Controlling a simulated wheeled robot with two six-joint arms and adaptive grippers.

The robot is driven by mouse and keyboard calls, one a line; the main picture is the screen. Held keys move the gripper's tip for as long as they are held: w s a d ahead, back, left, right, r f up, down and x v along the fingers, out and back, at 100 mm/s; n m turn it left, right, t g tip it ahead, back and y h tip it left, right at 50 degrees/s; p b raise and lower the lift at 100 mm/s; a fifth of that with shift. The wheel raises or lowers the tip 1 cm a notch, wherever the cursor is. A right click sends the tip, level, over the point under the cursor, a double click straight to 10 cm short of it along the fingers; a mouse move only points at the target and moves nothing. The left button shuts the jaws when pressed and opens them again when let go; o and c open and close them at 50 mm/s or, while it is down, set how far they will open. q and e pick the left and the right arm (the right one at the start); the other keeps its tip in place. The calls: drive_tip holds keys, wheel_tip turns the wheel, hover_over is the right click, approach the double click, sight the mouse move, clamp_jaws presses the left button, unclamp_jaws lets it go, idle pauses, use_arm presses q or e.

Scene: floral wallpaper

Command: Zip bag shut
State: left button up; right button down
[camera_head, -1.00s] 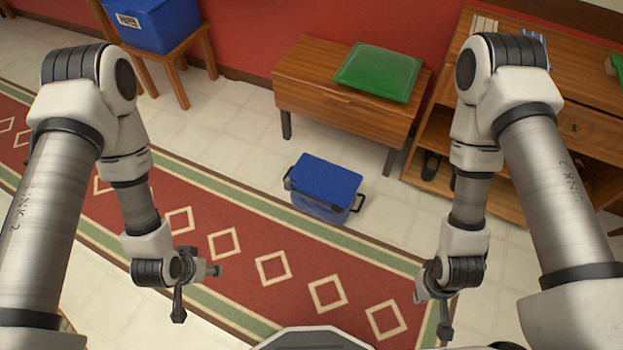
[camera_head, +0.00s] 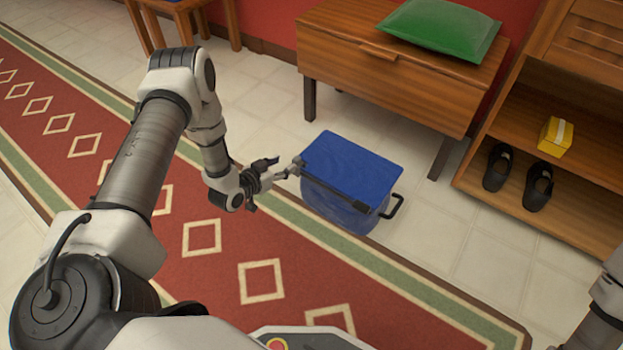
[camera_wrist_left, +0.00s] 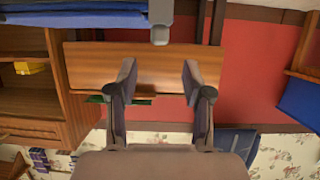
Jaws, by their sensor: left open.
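The blue bag (camera_head: 350,165) stands on the floor by the rug edge, with a flat top and a black handle (camera_head: 392,207) at its right end. A small grey piece (camera_head: 296,166), perhaps the zip pull, sticks out at its left corner. My left gripper (camera_head: 264,183) is open just left of this piece. In the left wrist view, the open fingers (camera_wrist_left: 157,82) point at a grey piece (camera_wrist_left: 160,30) at the top middle, with blue fabric (camera_wrist_left: 70,18) at upper left. Contact cannot be told. My right gripper is out of view.
A wooden bench (camera_head: 350,60) with a green cushion (camera_head: 440,28) stands behind the bag. An open shelf (camera_head: 575,195) at right holds black shoes (camera_head: 538,186) and a yellow box (camera_head: 556,136). The red patterned rug (camera_head: 215,270) in front is clear.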

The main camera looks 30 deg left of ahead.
sight(295, 160)
use_arm(q)
drive_tip(key=b+x, duration=0.2)
drive_tip(key=x, duration=0.1)
drive_tip(key=f+b+x, duration=0.1)
drive_tip(key=x, duration=0.3)
drive_tip(key=shift+s+b, duration=0.1)
drive_tip(key=shift+b, duration=0.3)
drive_tip(key=shift+w, duration=0.4)
clamp_jaws()
